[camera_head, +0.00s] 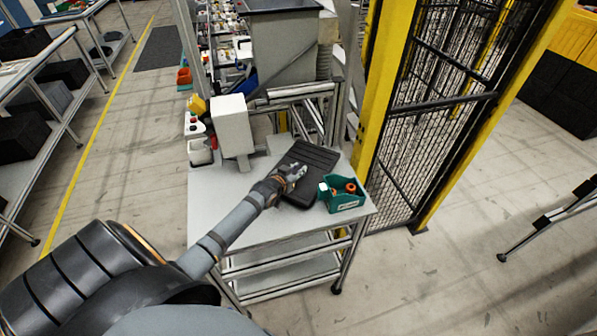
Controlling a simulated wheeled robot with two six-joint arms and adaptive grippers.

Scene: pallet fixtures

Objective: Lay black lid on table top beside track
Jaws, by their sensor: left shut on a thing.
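The black lid (312,157) is a flat, ribbed dark panel over the right half of the table top (222,197). My left gripper (296,172) is at the lid's near left part and is shut on it. The fingers and part of the lid's near edge overlap, so the exact grip is hidden. I cannot tell whether the lid rests fully on the table or is slightly above it. The track is not clearly identifiable; a metal frame (300,92) stands behind the table. My right gripper is not in view.
A green bin (346,204) with small orange and dark parts stands close to the lid's right side. A white box-shaped device (231,125) stands at the table's back left. A yellow post and mesh fence (372,90) rise behind right. The table's front left is clear.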

